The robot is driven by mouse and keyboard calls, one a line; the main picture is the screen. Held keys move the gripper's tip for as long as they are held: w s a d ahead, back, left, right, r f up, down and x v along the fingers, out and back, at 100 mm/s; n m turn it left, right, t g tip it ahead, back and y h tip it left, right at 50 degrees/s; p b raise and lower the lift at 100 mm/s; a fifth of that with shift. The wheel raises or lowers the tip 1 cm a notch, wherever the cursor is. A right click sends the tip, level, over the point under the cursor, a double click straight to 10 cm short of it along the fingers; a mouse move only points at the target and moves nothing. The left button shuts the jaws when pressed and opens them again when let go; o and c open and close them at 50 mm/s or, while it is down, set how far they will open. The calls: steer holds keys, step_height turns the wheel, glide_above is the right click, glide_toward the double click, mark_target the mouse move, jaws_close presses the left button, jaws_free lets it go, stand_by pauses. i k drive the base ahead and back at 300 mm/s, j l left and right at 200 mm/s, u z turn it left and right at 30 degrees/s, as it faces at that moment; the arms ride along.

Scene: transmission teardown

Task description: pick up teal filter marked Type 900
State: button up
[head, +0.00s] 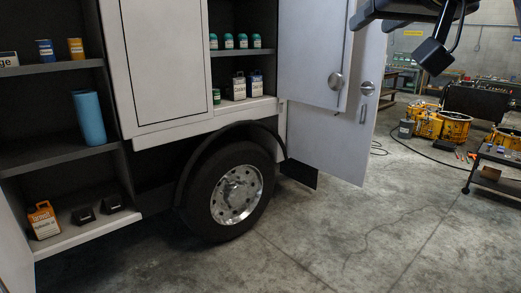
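Several teal-and-white cylinders stand in a row on the upper right shelf of the truck's cabinet; one is the teal cylinder (228,41). A green-teal cylinder (216,96) stands on the shelf below, at the left of that bay. Their markings are too small to read, so I cannot tell which one is Type 900. A dark part of my arm's end, my gripper (385,12), is at the top right edge, cut off by the frame and well apart from the shelves. Its fingers cannot be made out clearly, and I see nothing held.
Two white jugs (239,86) stand beside the lower green-teal cylinder. A blue roll (89,118) and an orange jug (43,220) are in the left bay. An open cabinet door (331,140) stands right of the wheel (237,195). The concrete floor (370,235) in front is clear.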

mark_target(255, 39)
steer(key=i, duration=2.8)
steer(key=i+l+u, duration=0.15)
steer(key=i, duration=0.4)
steer(key=i+l, duration=0.1)
steer(key=i, duration=0.45)
steer(key=i+l+u, duration=0.15)
steer(key=i, duration=0.4)
steer(key=i+l+u, duration=0.25)
steer(key=i, duration=0.2)
steer(key=i+l+u, duration=0.2)
steer(key=i, duration=0.3)
